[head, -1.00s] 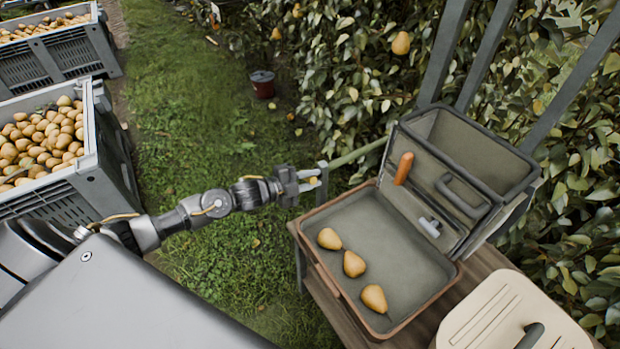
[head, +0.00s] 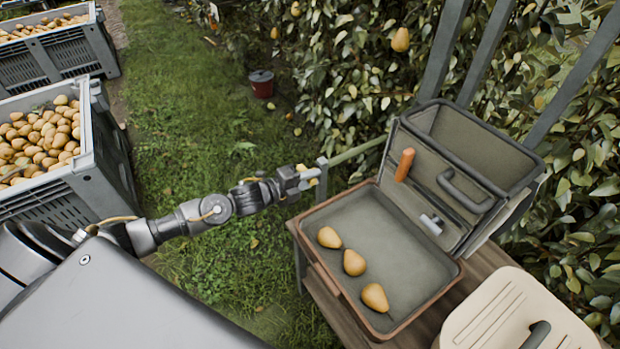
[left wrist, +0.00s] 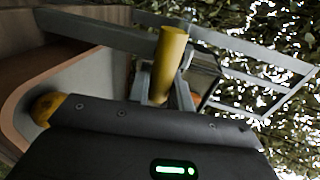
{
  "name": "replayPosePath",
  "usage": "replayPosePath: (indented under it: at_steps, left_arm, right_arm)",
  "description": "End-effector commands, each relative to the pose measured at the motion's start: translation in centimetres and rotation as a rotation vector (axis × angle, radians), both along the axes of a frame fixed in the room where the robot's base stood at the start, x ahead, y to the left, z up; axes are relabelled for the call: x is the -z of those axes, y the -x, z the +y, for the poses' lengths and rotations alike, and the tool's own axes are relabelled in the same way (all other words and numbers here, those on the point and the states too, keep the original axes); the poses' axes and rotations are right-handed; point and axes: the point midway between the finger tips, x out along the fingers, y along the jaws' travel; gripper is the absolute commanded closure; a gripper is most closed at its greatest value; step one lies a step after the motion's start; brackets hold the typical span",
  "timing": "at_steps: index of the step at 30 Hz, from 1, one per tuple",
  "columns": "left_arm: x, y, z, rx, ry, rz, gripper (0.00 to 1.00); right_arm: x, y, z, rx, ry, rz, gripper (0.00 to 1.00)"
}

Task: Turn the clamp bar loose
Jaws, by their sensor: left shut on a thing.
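The clamp bar is a short yellow cylinder (left wrist: 168,62) that stands up in the middle of the left wrist view, in front of grey metal posts. In the head view only a small yellow bit of it shows at the fingers. My left gripper (head: 309,178) is at the grey upright at the left end of the green rail, beside the case's far left corner. It is shut on the clamp bar. My right gripper is not in view.
An open case (head: 343,285) with several pears and an orange-handled tool (head: 404,164) stands on a wooden bench. A cream lid (head: 490,305) lies at lower right. Pear crates (head: 92,170) stand at left.

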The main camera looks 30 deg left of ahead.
Motion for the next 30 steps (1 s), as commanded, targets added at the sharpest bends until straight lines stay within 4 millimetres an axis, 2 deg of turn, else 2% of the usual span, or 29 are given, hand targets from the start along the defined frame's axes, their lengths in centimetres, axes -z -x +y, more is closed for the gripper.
replayPosePath:
  at_steps: [8,9,13,23,26,30]
  left_arm:
    - [-0.1,-0.1,0.1,-0.003,-0.002,-0.002,1.0]
    - [-0.1,-0.1,0.1,-0.003,-0.002,-0.002,0.74]
    - [0.0,-0.1,0.1,-0.002,-0.001,-0.001,0.59]
    - [0.0,0.3,0.2,-0.001,-0.001,0.001,0.59]
    - [-0.1,1.3,0.9,-0.002,-0.001,0.001,0.59]
    - [-0.5,3.6,2.2,0.0,-0.004,0.002,0.59]
  right_arm:
    - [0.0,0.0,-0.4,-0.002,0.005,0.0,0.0]
    - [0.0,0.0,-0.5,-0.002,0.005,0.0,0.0]
    - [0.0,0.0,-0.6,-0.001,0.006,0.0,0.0]
    - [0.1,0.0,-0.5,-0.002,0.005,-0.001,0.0]
    - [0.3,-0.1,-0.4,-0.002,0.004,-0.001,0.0]
    - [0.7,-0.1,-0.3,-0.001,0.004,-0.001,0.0]
